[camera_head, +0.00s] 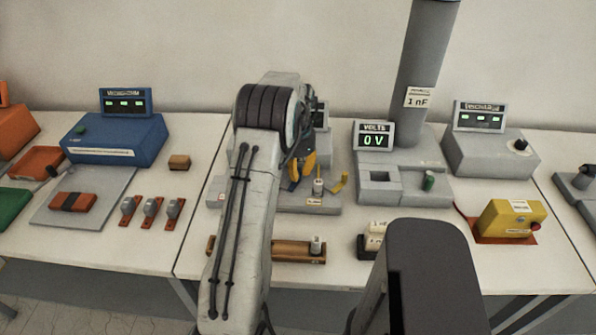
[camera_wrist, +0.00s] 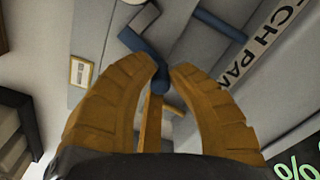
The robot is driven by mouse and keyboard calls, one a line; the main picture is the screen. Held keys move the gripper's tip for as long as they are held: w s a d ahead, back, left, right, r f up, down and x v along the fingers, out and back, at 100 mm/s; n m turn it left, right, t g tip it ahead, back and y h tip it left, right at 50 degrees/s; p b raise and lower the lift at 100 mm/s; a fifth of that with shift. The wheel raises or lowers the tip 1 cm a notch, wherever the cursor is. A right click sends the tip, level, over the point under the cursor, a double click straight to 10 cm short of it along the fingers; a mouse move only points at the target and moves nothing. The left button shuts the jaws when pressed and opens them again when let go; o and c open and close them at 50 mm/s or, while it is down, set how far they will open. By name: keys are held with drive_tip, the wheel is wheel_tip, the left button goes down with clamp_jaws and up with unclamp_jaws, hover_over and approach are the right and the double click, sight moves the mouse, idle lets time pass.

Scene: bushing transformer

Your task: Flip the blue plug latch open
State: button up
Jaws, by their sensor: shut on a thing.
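My gripper (camera_wrist: 163,70) has two ribbed yellow fingers, and in the wrist view their tips close on the end of a blue latch (camera_wrist: 159,81). The blue piece runs from between the tips up and left over a grey panel face. A thin yellow strip (camera_wrist: 151,125) shows between the fingers below it. In the head view my gripper (camera_head: 303,172) is at the grey unit in the middle of the bench, mostly behind my arm. A small bit of blue (camera_head: 293,186) shows beside the fingers there. The latch's hinge and full angle are not clear.
A second blue bar (camera_wrist: 220,25) is at upper right in the wrist view, by panel lettering. The volts unit (camera_head: 405,160) is further right.

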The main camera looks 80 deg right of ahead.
clamp_jaws()
drive_tip(key=shift+s+a+m+b, duration=0.15)
drive_tip(key=shift+s+m+b, duration=0.15)
drive_tip(key=shift+m, duration=0.5)
drive_tip(key=shift+s+a+m+b, duration=0.15)
drive_tip(key=shift+s+m, duration=0.1)
drive_tip(key=shift+m, duration=0.55)
drive_tip(key=o, duration=0.7)
unclamp_jaws()
drive_tip(key=shift+o, duration=0.2)
wheel_tip(320, 180, up, 12)
drive_tip(key=shift+n, duration=0.3)
